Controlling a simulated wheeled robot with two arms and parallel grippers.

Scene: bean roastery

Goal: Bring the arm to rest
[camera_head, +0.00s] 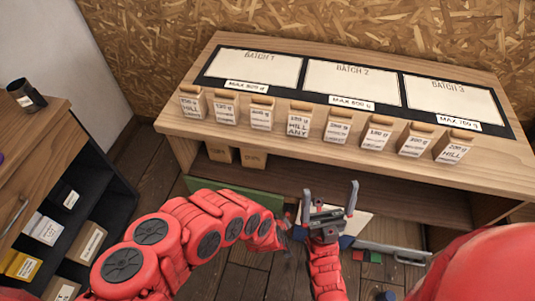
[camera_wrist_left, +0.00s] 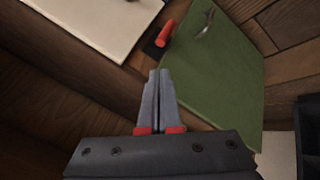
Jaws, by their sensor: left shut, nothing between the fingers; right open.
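My left arm reaches in from the left in the head view, and its gripper is hard to make out there. In the left wrist view my left gripper (camera_wrist_left: 158,86) is shut with nothing between its fingertips. It is above the floor area, near a green board (camera_wrist_left: 215,75). My right gripper (camera_head: 328,205) is open and empty, its two fingers pointing up the picture. It is in front of the wooden table (camera_head: 350,150), apart from the bags on it.
Several labelled bags (camera_head: 298,122) stand along the table's front edge, before the BATCH 1 (camera_head: 258,68), BATCH 2 (camera_head: 352,84) and BATCH 3 (camera_head: 453,100) panels. A dark cup (camera_head: 27,95) stands on the left cabinet. A red-handled item (camera_wrist_left: 165,34) lies beside the green board.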

